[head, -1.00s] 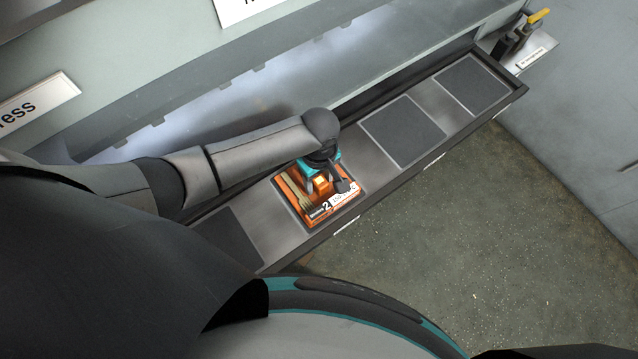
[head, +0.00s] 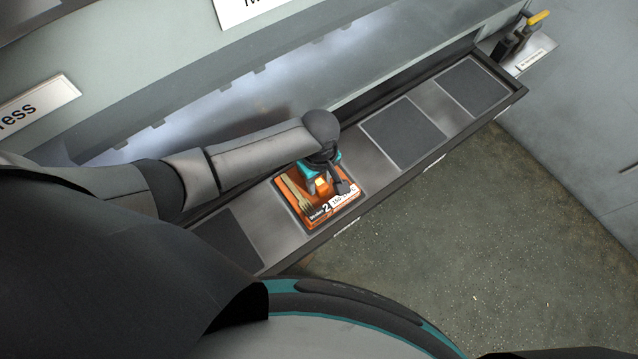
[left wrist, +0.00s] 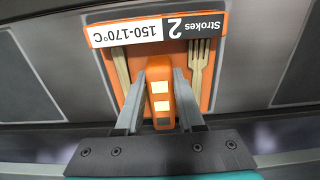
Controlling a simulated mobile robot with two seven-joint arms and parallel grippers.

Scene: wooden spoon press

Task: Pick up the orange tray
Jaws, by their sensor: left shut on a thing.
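The orange tray (head: 331,212) lies on the metal shelf, with wooden cutlery on it and a label reading "Strokes 2". It also shows in the left wrist view (left wrist: 207,100), with a wooden fork on one side and another wooden utensil on the other. My left gripper (head: 325,186) is above the tray. In the left wrist view its two fingers (left wrist: 160,100) are shut on the tray's raised orange handle (left wrist: 159,85). Part of the tray is hidden by the gripper in the head view. My right gripper is not in view.
The shelf (head: 275,219) has dark square pads, one (head: 228,240) left of the tray and two (head: 402,133) to the right. The pale press housing (head: 180,70) stands behind the shelf. A yellow-handled tool (head: 539,17) is at the far right end.

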